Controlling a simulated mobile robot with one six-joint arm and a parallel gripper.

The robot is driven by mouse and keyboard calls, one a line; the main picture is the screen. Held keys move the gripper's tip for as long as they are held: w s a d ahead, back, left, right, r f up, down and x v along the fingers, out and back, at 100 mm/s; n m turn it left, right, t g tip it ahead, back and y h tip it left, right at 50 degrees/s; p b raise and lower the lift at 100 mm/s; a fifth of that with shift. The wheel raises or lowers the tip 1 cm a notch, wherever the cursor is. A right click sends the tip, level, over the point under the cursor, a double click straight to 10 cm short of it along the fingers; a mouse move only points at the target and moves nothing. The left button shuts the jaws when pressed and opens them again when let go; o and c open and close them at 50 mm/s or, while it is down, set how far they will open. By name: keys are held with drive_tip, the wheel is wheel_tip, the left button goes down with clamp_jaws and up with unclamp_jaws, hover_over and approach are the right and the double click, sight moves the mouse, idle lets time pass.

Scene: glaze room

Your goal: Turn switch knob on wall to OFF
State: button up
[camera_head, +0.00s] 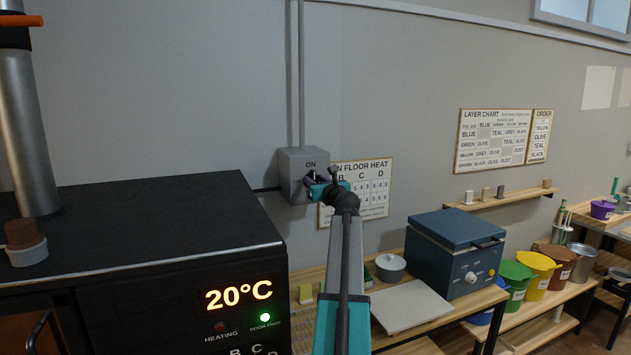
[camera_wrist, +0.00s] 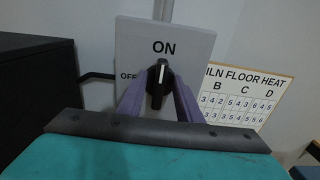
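The switch box (camera_head: 291,170) is a grey box on the wall, with a conduit running up from it. Its black knob (camera_wrist: 158,84) shows in the wrist view with its white mark pointing straight up at ON. The word OFF (camera_wrist: 127,76) is to the left of the knob, partly covered by my left finger. My gripper (camera_wrist: 159,92) has its two purple fingers apart, one on each side of the knob. Whether they touch it is hard to tell. In the head view my gripper (camera_head: 318,187) is at the box front and hides part of the knob.
A black kiln (camera_head: 150,225) reading 20°C stands left of the box. A floor heat chart (camera_head: 375,172) hangs just right of it. A blue-topped kiln (camera_head: 452,250), a pot (camera_head: 390,268) and a pale board (camera_head: 411,306) are on the bench at right.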

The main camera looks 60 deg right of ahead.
clamp_jaws()
drive_tip(key=shift+f+n+b, duration=0.1)
drive_tip(key=shift+n+b, duration=0.3)
drive_tip(key=n+b, duration=1)
drive_tip(key=n, duration=0.1)
drive_tip(key=f+n+b, duration=0.1)
drive_tip(key=n+b, duration=0.4)
drive_tip(key=n, duration=0.1)
drive_tip(key=shift+w+a+b, duration=0.35)
drive_tip(key=shift+a, duration=0.05)
idle(0.4)
